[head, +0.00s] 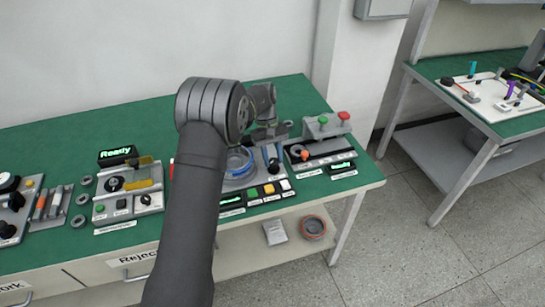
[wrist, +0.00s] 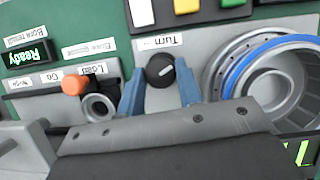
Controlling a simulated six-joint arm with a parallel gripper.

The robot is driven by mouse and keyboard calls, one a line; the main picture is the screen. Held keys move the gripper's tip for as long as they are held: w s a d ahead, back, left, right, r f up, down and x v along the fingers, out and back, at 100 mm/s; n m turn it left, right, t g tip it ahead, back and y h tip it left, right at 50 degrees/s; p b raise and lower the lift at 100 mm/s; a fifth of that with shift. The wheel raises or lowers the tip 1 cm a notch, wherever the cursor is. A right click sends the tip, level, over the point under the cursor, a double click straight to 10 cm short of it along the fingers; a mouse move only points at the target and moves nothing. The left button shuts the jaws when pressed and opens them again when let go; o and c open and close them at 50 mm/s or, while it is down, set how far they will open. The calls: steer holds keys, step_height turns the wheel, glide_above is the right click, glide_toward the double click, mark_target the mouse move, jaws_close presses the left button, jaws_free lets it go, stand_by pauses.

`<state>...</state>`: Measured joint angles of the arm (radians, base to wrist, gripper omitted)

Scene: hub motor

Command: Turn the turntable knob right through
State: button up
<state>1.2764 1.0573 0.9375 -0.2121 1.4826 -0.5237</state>
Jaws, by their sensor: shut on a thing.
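The turntable knob (wrist: 160,71) is black and round with a white pointer mark, in the middle of the wrist view beside a label reading "Turn". The pointer slants up and to the right in that view. My gripper (wrist: 160,84) has one blue finger on each side of the knob and is shut on it. The turntable (wrist: 212,88) with a blue ring (wrist: 232,84) lies right of the knob. In the head view the blue ring (head: 246,164) shows partly behind my arm.
A station with an orange knob (wrist: 75,84), a grey ring and a "Ready" display (wrist: 30,55) lies left of my gripper in the wrist view. Yellow, white and green buttons (wrist: 187,6) lie beyond the knob. Other stations stand along the green bench (head: 60,150) on the left.

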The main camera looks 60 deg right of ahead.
steer(key=m+t, duration=0.1)
steer(key=m, duration=0.2)
steer(key=m+t+y, duration=0.1)
steer(key=m, duration=0.2)
steer(key=shift+s+m+y, duration=0.2)
steer(key=shift+m+y, duration=0.1)
steer(key=m+t, duration=0.1)
steer(key=m, duration=0.2)
steer(key=m+t, duration=0.1)
steer(key=m, duration=0.2)
steer(key=shift+s+t, duration=0.15)
steer(key=shift+t, duration=0.15)
steer(key=m+t, duration=0.1)
steer(key=m, duration=0.2)
steer(key=m+t+h, duration=0.1)
steer(key=m, duration=0.2)
steer(key=shift+s+m, duration=0.15)
steer(key=shift+m, duration=0.15)
steer(key=m+h, duration=0.1)
steer(key=m, duration=0.2)
steer(key=m+t+h, duration=0.1)
steer(key=m, duration=0.2)
steer(key=shift+a, duration=0.15)
steer(key=shift+m+h, duration=0.3)
steer(key=shift+m, duration=0.1)
steer(key=o, duration=0.9)
steer(key=shift+o, duration=0.2)
steer(key=shift+s+r, duration=0.1)
